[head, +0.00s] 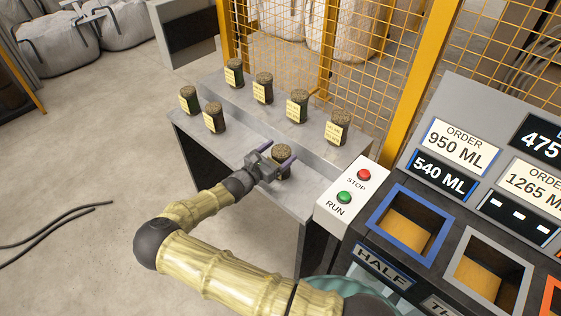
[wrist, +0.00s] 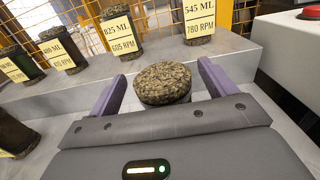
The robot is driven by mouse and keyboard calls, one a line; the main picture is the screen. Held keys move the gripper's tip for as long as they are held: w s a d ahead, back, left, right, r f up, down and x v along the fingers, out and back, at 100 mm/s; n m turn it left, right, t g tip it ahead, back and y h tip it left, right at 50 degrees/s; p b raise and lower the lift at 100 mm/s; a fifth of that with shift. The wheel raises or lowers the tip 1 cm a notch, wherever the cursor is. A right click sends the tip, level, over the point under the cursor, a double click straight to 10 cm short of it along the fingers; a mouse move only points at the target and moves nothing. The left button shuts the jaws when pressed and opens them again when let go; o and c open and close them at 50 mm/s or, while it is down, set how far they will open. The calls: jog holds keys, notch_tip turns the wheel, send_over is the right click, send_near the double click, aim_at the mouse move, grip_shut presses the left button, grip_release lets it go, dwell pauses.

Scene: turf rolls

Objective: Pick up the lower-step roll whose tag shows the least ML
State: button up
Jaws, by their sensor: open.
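My gripper (head: 280,150) is open at the right roll. In the wrist view the right roll's speckled top (wrist: 163,83) sits between my two purple fingers, with a gap on each side. Its tag is hidden by my gripper. Another lower roll (wrist: 14,135) shows at the left edge, its tag cut off and unreadable.
Several rolls stand on the upper step behind; one upper roll (wrist: 198,22) reads 545 ML, another (wrist: 119,33) 825 ML. A white box with STOP and RUN buttons (head: 350,190) is close at right, beside a panel with bins (head: 410,222). A yellow mesh fence stands behind.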

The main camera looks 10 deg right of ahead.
jog(key=shift+w+d, duration=0.3)
jog(key=shift+d, duration=0.1)
jog(key=c, duration=1.7)
jog(key=shift+o, duration=0.2)
notch_tip(320, 180, up, 10)
jog(key=shift+r+b, duration=0.1)
jog(key=shift+b, duration=0.4)
